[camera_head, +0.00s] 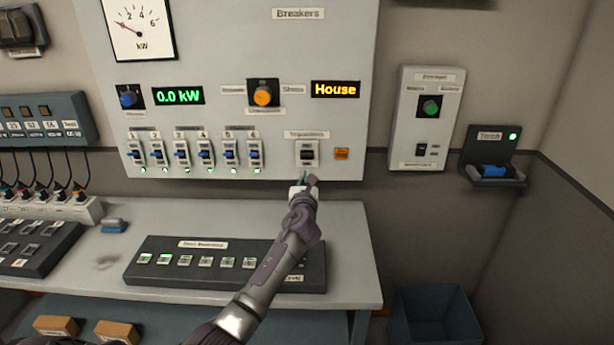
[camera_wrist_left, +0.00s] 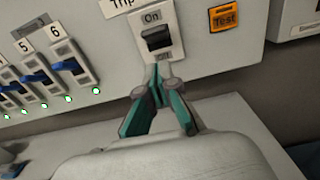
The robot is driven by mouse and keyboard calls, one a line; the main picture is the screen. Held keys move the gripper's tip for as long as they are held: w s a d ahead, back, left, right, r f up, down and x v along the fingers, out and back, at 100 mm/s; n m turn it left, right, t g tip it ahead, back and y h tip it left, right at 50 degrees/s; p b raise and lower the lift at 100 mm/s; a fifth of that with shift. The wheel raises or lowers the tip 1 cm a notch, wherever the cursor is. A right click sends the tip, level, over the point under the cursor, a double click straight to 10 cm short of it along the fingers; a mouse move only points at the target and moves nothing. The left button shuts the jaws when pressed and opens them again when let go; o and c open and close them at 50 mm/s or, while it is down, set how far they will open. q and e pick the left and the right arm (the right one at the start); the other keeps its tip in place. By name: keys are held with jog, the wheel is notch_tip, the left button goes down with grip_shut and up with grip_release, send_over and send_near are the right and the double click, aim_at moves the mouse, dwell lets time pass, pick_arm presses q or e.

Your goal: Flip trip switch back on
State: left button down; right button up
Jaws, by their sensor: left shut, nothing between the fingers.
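The trip switch (camera_head: 307,154) is a black rocker on a white plate low on the breaker panel. In the left wrist view the trip switch (camera_wrist_left: 156,38) has "On" above it and "Off" below it. I cannot tell for sure which way its rocker is set. My left gripper (camera_head: 303,178) is just below the switch, pointing up at it. In the left wrist view the left gripper's (camera_wrist_left: 156,68) teal fingertips are together and empty, over the "Off" label at the plate's lower edge. I cannot tell if they touch the plate. My right gripper is not in view.
An orange Test button (camera_head: 342,154) is right of the switch. Several blue-handled breakers (camera_head: 206,152) with green lights are to the left. The breaker panel (camera_head: 220,50) shows "0.0 kW" and "House". A black console (camera_head: 160,277) lies on the desk (camera_head: 350,240) under my left arm.

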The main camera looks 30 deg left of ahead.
pick_arm(q)
jog(key=s+d+r, duration=0.1)
jog(key=s+r, duration=0.3)
jog(key=shift+d+r, duration=0.15)
jog(key=shift+d, duration=0.05)
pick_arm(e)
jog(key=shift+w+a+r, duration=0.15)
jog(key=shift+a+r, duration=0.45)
